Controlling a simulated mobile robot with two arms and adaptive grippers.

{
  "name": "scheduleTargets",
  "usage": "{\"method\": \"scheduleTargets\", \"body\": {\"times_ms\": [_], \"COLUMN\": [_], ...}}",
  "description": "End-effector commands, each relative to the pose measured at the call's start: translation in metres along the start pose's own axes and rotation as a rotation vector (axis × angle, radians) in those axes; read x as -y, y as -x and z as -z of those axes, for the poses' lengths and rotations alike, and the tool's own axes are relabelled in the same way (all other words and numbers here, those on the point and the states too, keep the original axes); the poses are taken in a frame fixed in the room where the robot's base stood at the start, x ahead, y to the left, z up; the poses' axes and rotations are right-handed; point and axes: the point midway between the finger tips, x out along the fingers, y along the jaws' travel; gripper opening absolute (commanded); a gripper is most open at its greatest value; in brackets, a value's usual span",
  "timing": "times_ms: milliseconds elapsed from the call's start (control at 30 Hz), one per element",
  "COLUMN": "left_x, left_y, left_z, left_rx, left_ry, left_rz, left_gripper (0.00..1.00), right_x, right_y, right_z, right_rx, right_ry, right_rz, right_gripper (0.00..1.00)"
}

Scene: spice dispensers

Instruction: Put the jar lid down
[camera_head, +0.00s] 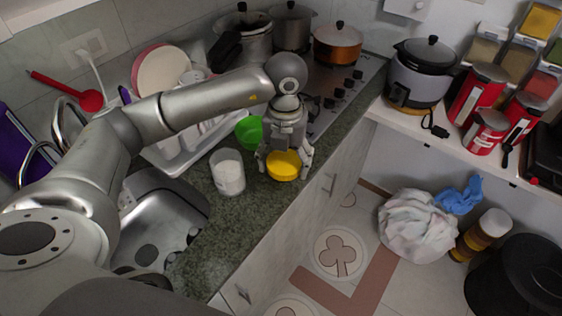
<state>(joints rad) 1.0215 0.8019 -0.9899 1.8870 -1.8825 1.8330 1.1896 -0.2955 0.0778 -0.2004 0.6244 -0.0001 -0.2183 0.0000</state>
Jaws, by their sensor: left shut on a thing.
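My left gripper (285,163) points down over the front edge of the green stone counter, right of the sink. It is shut on a round yellow jar lid (284,168). I cannot tell whether the lid touches the counter. A clear jar with white contents (228,172) stands open on the counter just left of the gripper. My right gripper does not show.
A green bowl (250,131) sits behind the gripper. A dish rack with plates is behind the jar, and the sink (160,215) is at left. The stove (335,95) with pots is behind. Bare counter (225,225) lies in front of the jar.

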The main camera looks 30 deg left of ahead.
Motion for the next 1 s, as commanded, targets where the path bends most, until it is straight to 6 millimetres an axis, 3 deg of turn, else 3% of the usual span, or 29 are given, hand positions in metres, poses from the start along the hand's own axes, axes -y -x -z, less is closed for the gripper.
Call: {"method": "scheduleTargets", "body": {"times_ms": [100,333,567,800,1000], "left_x": [-0.007,-0.014,-0.017,-0.018,-0.017], "left_y": [-0.015,-0.05,-0.064,-0.091,-0.096], "left_z": [-0.022,-0.049,-0.059,-0.06,-0.06], "left_rx": [-0.005,-0.002,0.0,-0.001,0.001], "left_ry": [0.003,-0.001,-0.001,-0.001,-0.003], "left_rz": [-0.001,0.001,0.0,0.001,0.001], "left_gripper": [0.5,0.5,0.5,0.5,0.5], "right_x": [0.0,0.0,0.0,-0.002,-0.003], "right_y": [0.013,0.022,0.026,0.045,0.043], "right_z": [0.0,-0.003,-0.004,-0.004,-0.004], "right_rx": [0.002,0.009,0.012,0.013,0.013], "right_ry": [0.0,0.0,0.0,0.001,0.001], "right_rz": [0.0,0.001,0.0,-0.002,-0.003], "right_gripper": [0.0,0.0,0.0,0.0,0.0]}}
